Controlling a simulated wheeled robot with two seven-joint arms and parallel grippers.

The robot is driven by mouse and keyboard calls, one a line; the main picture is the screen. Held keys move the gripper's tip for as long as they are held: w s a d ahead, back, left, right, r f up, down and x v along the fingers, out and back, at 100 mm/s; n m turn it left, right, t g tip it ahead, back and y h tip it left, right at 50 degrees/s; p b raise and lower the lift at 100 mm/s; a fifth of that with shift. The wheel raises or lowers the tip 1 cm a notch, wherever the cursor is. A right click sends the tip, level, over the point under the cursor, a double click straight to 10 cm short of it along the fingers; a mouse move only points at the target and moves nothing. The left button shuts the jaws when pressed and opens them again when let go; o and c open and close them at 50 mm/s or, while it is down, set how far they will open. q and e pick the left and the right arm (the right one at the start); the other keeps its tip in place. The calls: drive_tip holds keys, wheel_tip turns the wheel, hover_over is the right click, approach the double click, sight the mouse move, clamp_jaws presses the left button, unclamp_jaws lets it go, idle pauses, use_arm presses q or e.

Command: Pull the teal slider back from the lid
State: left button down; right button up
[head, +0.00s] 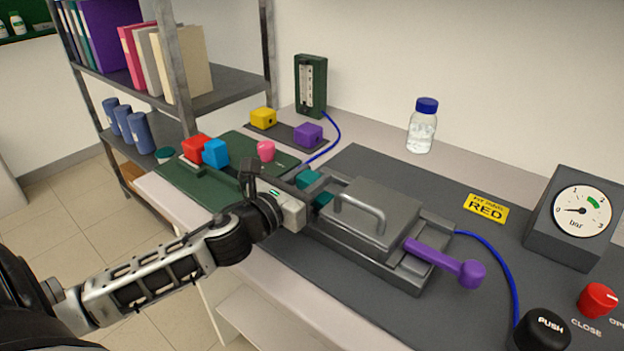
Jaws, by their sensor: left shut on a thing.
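The teal slider (323,199) shows as two teal patches at the left end of the grey rig. The grey lid (375,215) with its arched handle sits flat on the rig, to the right of the slider. My left gripper (307,190) is at the slider and shut on it. The gripper's hand and dark fingers hide part of the slider, so its full shape and its exact gap to the lid cannot be told. My right gripper is not in view.
A purple lever (445,263) lies across the rig's right end. A gauge (572,218), a red knob (597,300) and a black push button (542,330) stand at right. A capped bottle (422,128) stands behind. Coloured blocks (215,153) sit on the green mat at left.

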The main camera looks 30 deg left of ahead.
use_arm(q)
drive_tip(key=shift+w+a, duration=0.1)
drive_tip(key=shift+a, duration=1)
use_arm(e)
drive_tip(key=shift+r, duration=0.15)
use_arm(q)
drive_tip(key=c, duration=1)
unclamp_jaws()
drive_tip(key=shift+a, duration=0.1)
drive_tip(key=shift+o, duration=0.2)
drive_tip(key=shift+s, duration=0.3)
drive_tip(key=s+b, duration=0.1)
drive_tip(key=s, duration=0.8)
drive_tip(key=s+a+b, duration=0.1)
drive_tip(key=s, duration=0.4)
drive_tip(key=shift+s+b, duration=0.35)
drive_tip(key=shift+s+a, duration=0.1)
drive_tip(key=shift+s, duration=0.25)
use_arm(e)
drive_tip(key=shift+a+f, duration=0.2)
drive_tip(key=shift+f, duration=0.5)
